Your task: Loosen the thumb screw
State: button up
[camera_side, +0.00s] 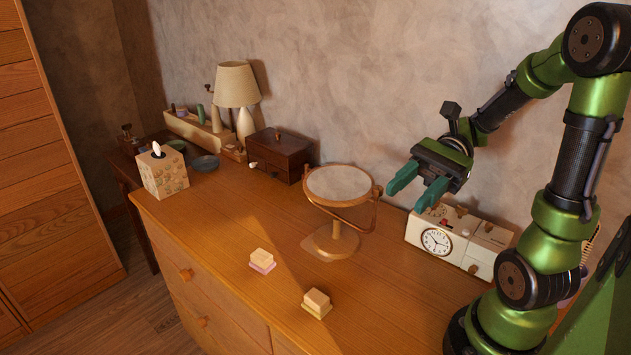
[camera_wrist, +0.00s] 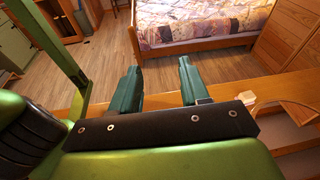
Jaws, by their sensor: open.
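A round tilting mirror (camera_side: 338,184) in a wooden frame stands on a round wooden foot on the dresser, in the middle of the side view. Its frame sits in a curved wooden yoke. A small dark spot on the right side of the rim, by the yoke, may be a thumb screw, but it is too small to tell. My gripper (camera_side: 407,198) is open and empty, with its green fingers above the dresser to the right of the mirror, apart from it. In the wrist view the open fingers (camera_wrist: 160,66) have nothing between them.
A white clock box (camera_side: 436,241) stands below and right of my gripper. Two small blocks (camera_side: 262,260) (camera_side: 316,303) lie near the dresser's front. A dark wooden box (camera_side: 280,155), a lamp (camera_side: 237,88) and a tissue box (camera_side: 163,172) stand further left. The wall is behind.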

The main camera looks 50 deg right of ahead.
aim_at(378, 187)
jog(key=w+d+r+m+t+h, duration=0.2)
jog(key=d+m+t, duration=0.3)
jog(key=d+t, duration=0.1)
jog(key=w+d+r+m+t+h, duration=0.2)
jog(key=d+m+t, duration=0.3)
jog(key=d+t, duration=0.1)
notch_tip(378, 187, down, 11)
jog(key=a, duration=0.1)
jog(key=shift+n+g+y, duration=0.3)
jog(key=x, duration=0.7)
jog(key=shift+w+a, duration=0.15)
jog(key=shift+w, duration=0.05)
grip_shut()
